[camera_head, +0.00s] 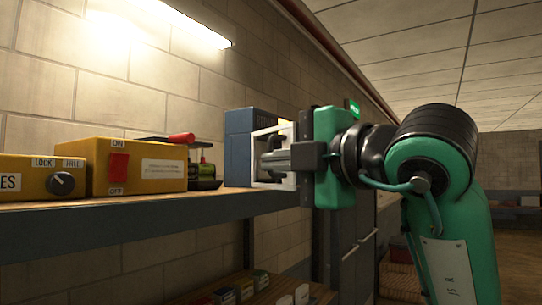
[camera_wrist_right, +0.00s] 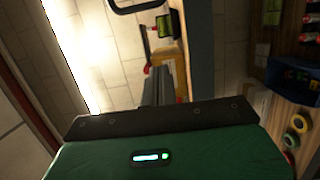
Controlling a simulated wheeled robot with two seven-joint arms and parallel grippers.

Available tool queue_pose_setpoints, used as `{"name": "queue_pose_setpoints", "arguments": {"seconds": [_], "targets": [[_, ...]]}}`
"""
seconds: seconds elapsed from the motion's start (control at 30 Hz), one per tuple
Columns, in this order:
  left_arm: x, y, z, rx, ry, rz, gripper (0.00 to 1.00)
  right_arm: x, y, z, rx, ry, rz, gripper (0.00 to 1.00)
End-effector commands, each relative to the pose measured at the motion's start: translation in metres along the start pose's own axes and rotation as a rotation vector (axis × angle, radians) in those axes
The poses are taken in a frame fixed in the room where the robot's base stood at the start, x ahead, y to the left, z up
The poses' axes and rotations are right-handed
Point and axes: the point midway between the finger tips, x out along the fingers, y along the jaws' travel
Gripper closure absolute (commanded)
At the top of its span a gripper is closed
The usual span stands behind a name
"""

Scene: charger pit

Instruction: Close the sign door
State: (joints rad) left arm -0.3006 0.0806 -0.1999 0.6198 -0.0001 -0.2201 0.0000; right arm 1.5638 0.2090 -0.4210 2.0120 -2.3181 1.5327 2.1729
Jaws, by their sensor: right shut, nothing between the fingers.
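The sign appears to be a dark blue box (camera_head: 238,148) standing on the shelf, partly hidden by my right arm. A pale square frame (camera_head: 258,180), which looks like its door, stands at the box's right side. My right gripper (camera_head: 268,161) is shut and empty, with its fingers in front of or within this frame; I cannot tell whether they touch it. In the wrist view the shut fingers (camera_wrist_right: 158,87) point toward the shelf items, and a dark frame edge (camera_wrist_right: 137,7) shows at the top. My left gripper is not in view.
On the shelf (camera_head: 150,208) stand a yellow box with a red switch (camera_head: 135,165), a yellow box with a black knob (camera_head: 40,178) and a green and black item (camera_head: 203,172) by a red handle. A brick wall rises behind. Lower shelves hold small boxes.

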Motion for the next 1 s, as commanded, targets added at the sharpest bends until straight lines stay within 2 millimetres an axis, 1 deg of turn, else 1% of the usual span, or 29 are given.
{"name": "queue_pose_setpoints", "arguments": {"seconds": [0.03,0.13,0.27,0.37,0.8,0.83,0.9,1.0], "targets": [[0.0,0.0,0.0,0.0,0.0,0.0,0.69,-0.005,0.007,0.0,0.0,-0.032,0.008,1.0],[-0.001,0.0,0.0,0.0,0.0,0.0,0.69,-0.01,0.013,0.002,0.009,-0.07,0.015,1.0],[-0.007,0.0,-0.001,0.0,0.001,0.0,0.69,-0.004,0.016,0.004,0.014,-0.079,0.015,1.0],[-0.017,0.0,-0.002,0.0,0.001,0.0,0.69,0.01,0.018,0.004,0.014,-0.076,0.013,1.0],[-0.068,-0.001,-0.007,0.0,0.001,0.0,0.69,0.089,0.02,0.01,0.013,-0.075,0.013,1.0],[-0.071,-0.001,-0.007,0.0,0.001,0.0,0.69,0.09,0.02,0.013,0.014,-0.076,0.014,1.0],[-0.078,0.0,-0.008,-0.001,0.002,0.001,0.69,0.083,0.02,0.024,0.013,-0.078,0.016,1.0],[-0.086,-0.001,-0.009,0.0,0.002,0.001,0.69,0.079,0.018,0.033,0.013,-0.076,0.015,1.0]]}}
